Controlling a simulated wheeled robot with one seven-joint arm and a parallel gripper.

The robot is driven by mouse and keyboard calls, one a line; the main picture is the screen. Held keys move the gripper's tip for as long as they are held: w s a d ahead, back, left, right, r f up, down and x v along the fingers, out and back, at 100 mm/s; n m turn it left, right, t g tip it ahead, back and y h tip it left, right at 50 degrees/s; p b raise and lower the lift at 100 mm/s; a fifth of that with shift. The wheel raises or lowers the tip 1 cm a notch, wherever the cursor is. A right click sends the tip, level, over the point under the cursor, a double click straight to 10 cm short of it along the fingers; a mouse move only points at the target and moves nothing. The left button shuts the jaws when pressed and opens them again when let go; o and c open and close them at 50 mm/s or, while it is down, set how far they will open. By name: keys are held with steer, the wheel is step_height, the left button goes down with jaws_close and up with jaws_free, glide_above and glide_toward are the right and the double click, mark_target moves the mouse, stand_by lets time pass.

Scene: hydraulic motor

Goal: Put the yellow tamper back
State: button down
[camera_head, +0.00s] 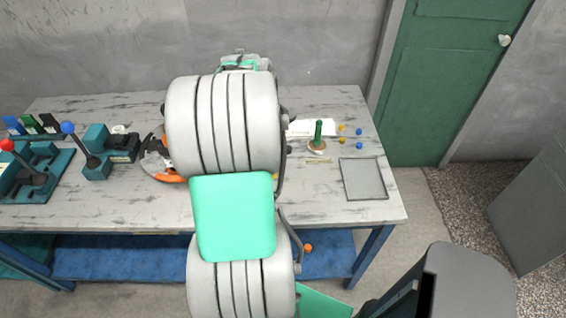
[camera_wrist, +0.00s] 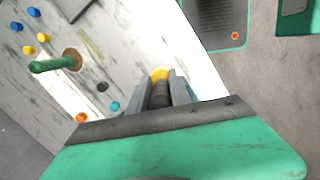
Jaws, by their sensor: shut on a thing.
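In the wrist view my gripper (camera_wrist: 160,82) is shut on a dark cylindrical piece with a yellow end, which looks like the yellow tamper (camera_wrist: 159,74). Most of the tamper is hidden between the fingers, and I cannot tell whether it touches the table below. In the head view my arm covers the gripper and the tamper. A green-handled tamper (camera_head: 318,132) stands upright on a round brown base on the table; it also shows at the left of the wrist view (camera_wrist: 52,65).
Small yellow and blue knobs (camera_head: 359,131) and a flat grey tray (camera_head: 364,178) lie at the right of the table (camera_head: 120,205). Joystick units (camera_head: 97,165) stand at the left. A white sheet (camera_head: 308,128) lies behind the green tamper. The table's front left is clear.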

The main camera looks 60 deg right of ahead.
steer(key=shift+s+d+f+p, duration=0.1)
steer(key=shift+d+f+p, duration=0.2)
steer(key=shift+d+f, duration=0.95)
steer(key=shift+s+d+f+p, duration=0.15)
steer(key=shift+d+f+p, duration=0.25)
steer(key=shift+f, duration=1.5)
steer(key=shift+s+d+f+p, duration=0.1)
steer(key=shift+d+f+p, duration=0.1)
steer(key=shift+d+f, duration=1.1)
steer(key=c, duration=1.2)
jaws_free()
steer(key=shift+a+f, duration=0.3)
steer(key=r, duration=0.4)
steer(key=w+r+b, duration=0.1)
steer(key=r, duration=0.7)
steer(key=shift+w+a+r+b, duration=0.1)
steer(key=shift+w+r+b, duration=0.05)
steer(key=shift+w+b, duration=0.2)
